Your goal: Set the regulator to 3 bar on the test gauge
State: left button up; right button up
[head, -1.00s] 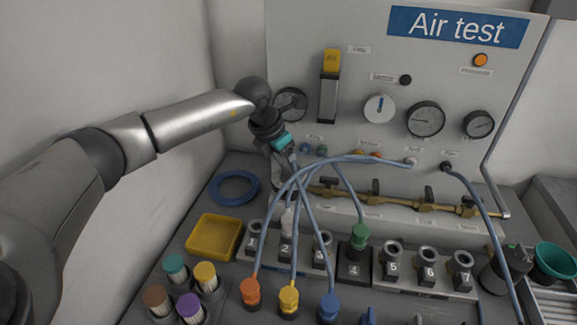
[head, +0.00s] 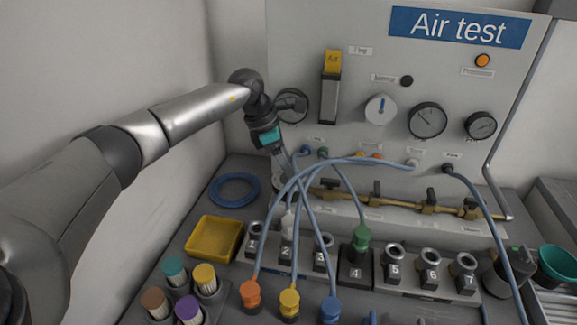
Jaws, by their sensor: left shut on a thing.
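My left gripper (head: 279,178) is at the panel's lower left, pointing down. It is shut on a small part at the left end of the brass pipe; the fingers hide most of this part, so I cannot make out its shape. The large round gauge (head: 427,120) is on the panel right of the middle, its thin needle slanting. A smaller gauge (head: 480,125) is to its right. Their labels are too small to read, so I cannot tell which is the test gauge. My right gripper is not in view.
A white knob with a blue pointer (head: 381,109) and a dark round fitting (head: 292,105) are on the panel. Blue hoses (head: 345,162) arch close to my left gripper. Numbered sockets (head: 394,255), a yellow tray (head: 214,239) and a blue coil (head: 234,188) are below.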

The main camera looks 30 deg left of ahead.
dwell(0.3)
pick_arm(q)
jog(key=o, duration=1.4)
jog(key=shift+r, duration=0.1)
jog(key=p+v, duration=0.1)
jog(key=v, duration=1.1)
jog(key=shift+p, duration=0.3)
